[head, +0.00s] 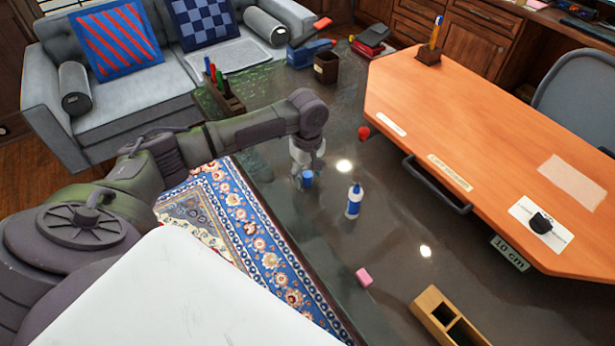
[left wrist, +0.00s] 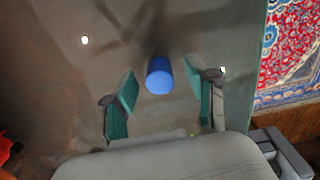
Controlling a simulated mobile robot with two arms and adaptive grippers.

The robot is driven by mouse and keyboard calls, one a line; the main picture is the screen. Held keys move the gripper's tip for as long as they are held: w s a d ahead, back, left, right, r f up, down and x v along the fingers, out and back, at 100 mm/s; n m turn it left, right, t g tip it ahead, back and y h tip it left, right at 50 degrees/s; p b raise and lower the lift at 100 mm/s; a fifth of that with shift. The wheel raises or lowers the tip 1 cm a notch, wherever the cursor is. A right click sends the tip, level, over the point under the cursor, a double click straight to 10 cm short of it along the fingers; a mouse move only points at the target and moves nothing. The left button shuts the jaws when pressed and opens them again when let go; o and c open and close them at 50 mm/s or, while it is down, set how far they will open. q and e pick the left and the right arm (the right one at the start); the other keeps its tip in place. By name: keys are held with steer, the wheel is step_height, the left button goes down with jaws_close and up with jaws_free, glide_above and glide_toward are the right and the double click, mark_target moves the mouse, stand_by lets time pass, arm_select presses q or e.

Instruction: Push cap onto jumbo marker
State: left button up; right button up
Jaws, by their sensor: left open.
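In the left wrist view the cap (left wrist: 160,76) lies between the two spread green-padded fingers of my left gripper (left wrist: 161,88), with a gap visible on each side. I cannot tell whether the cap touches the table. The marker is not seen in the left wrist view. My right gripper is not in view.
An orange board (head: 480,140) with a dark handle (head: 437,187) is to the right. A pink block (head: 364,277) and a wooden box with compartments (head: 447,318) are nearer. A pen holder (head: 222,95) and a dark cup (head: 326,67) stand farther back. The table around the marker is clear.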

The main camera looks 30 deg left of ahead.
mark_target(308, 174)
arm_select(q)
steer(key=shift+f, duration=0.25)
steer(key=c, duration=0.9)
steer(key=shift+o, duration=0.2)
steer(key=shift+r, duration=0.15)
step_height(308, 174, up, 4)
steer(key=shift+r, duration=0.1)
steer(key=s+d+r, duration=0.5)
steer(key=d+r, duration=0.1)
steer(key=d, duration=0.4)
steer(key=shift+s+d+r, duration=0.15)
steer(key=shift+s+r, duration=0.05)
steer(key=shift+r, duration=0.1)
